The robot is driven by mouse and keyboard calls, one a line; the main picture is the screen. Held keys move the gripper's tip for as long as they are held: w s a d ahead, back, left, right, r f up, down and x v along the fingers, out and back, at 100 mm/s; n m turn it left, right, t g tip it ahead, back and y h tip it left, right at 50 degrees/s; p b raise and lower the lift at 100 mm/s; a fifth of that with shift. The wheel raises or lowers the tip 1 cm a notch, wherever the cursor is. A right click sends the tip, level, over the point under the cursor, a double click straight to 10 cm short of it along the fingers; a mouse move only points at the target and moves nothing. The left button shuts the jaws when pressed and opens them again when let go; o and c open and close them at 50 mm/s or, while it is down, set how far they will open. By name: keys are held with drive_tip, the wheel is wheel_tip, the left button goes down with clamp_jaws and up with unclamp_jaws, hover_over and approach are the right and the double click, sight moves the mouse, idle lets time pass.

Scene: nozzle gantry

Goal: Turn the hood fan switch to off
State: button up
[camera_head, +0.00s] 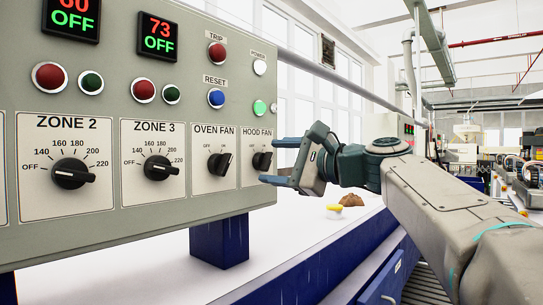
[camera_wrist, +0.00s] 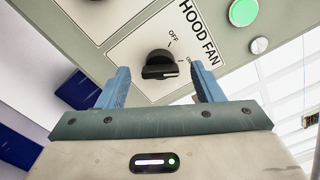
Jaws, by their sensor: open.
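The hood fan switch (camera_head: 262,161) is a black rotary knob on a white plate labelled HOOD FAN, at the right end of the grey control panel (camera_head: 110,225). In the wrist view the knob (camera_wrist: 160,65) shows with OFF and ON marks, and its white pointer line points towards the ON mark. My gripper (camera_head: 274,161) is open and empty, with its blue fingers just in front of the knob. In the wrist view the fingertips (camera_wrist: 158,70) lie on either side of the knob, and I cannot tell whether they touch it.
The similar oven fan knob (camera_head: 220,164) is close on the left. A green lit button (camera_head: 260,108) and a white power button (camera_head: 260,67) are above. A white table (camera_head: 300,232) runs below, with a yellow-topped item (camera_head: 334,211) and a brown lump (camera_head: 352,200).

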drive_tip(key=shift+x, duration=0.95)
drive_tip(key=shift+c, duration=0.3)
drive_tip(key=c, duration=0.9)
